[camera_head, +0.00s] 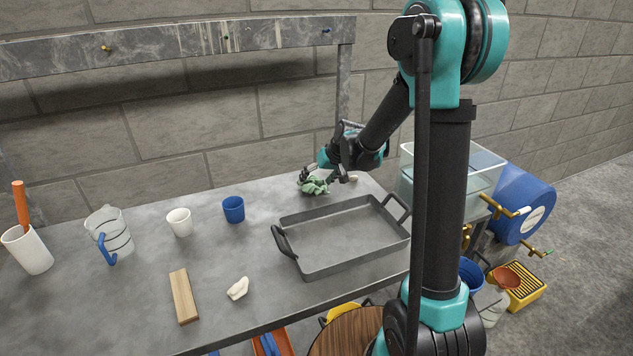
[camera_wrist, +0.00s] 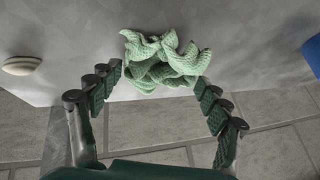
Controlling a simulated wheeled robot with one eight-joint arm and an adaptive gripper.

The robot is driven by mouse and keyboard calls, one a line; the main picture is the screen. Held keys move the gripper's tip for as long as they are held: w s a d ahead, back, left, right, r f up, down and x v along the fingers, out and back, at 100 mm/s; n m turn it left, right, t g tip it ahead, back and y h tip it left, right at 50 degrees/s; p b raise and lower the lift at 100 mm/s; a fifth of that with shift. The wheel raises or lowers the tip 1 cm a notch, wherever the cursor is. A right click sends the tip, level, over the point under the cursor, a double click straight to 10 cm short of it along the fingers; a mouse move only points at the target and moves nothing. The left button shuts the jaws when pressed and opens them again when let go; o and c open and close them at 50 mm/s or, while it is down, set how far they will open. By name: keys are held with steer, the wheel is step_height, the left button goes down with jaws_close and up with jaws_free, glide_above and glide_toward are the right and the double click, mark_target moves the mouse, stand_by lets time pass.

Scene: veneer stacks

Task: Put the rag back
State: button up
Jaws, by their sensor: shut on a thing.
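The green rag (camera_head: 315,187) is a crumpled cloth at the back of the grey table (camera_head: 140,290), behind the tray. It also shows in the wrist view (camera_wrist: 163,60), bunched between my fingertips. My gripper (camera_head: 318,176) reaches down to it from the right and is shut on it. In the wrist view my gripper (camera_wrist: 160,78) has a finger on each side of the cloth. I cannot tell whether the rag rests on the table or hangs just above it.
A grey handled tray (camera_head: 308,276) stands in front of the rag. A blue cup (camera_head: 233,209), white cup (camera_head: 180,222), jug (camera_head: 109,232), wood block (camera_head: 184,297) and pale lump (camera_head: 238,289) are left. A small pale object (camera_wrist: 20,65) lies near the rag. A clear tank (camera_head: 478,165) is right.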

steer(key=shift+f, duration=0.25)
steer(key=shift+f, duration=0.15)
steer(key=o, duration=1)
steer(key=v, duration=1.2)
